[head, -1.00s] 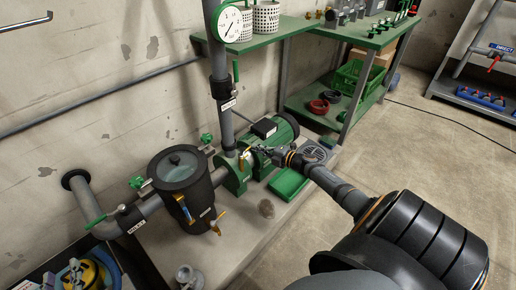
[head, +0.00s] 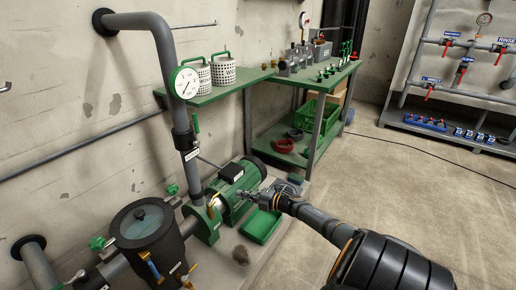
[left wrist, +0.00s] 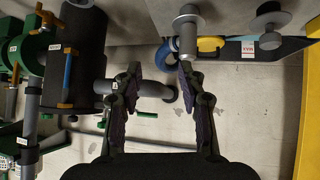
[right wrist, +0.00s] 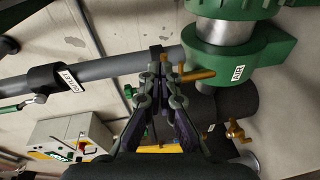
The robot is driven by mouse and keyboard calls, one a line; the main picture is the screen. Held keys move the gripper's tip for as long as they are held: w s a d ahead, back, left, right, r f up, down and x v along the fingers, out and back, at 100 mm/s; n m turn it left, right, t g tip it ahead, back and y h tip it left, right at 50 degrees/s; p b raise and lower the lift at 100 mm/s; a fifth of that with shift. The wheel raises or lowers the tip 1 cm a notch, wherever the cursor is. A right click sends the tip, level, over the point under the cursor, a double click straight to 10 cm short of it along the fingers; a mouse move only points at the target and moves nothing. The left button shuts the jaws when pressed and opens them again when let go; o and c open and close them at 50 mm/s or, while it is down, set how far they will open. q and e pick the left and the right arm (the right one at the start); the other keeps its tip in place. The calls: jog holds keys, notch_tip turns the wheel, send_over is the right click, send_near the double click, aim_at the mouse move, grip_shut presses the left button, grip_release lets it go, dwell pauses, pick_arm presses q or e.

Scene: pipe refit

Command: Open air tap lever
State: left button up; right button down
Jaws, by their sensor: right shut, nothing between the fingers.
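The green pump casing (head: 206,222) shows in the head view, with a small brass air tap lever (head: 214,201) on its front side. In the right wrist view the casing (right wrist: 238,50) bears an AIR label, and the brass lever (right wrist: 198,75) lies roughly level beside it. My right gripper (head: 246,193) is shut and empty, in front of the motor and right of the lever. In the right wrist view its fingertips (right wrist: 165,75) are close to the lever's left end; contact cannot be told. My left gripper (left wrist: 160,75) is open and empty, seen only in the left wrist view.
The OUTLET pipe (right wrist: 115,67) rises beside the casing to a gauge (head: 184,83). A green tray (head: 261,226) lies by the motor (head: 239,177). A green bench (head: 215,91) stands behind.

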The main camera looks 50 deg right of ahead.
pick_arm(q)
jog(key=s+f+g, duration=0.3)
jog(key=s+f, duration=0.1)
jog(key=s, duration=0.2)
jog(key=shift+s+d+f+p, duration=0.3)
jog(key=shift+f, duration=0.05)
pick_arm(e)
jog(key=s+d, duration=0.2)
jog(key=d, duration=0.1)
jog(key=s+d+r, duration=0.1)
jog(key=shift+s+d, duration=0.25)
jog(key=shift+d, duration=0.1)
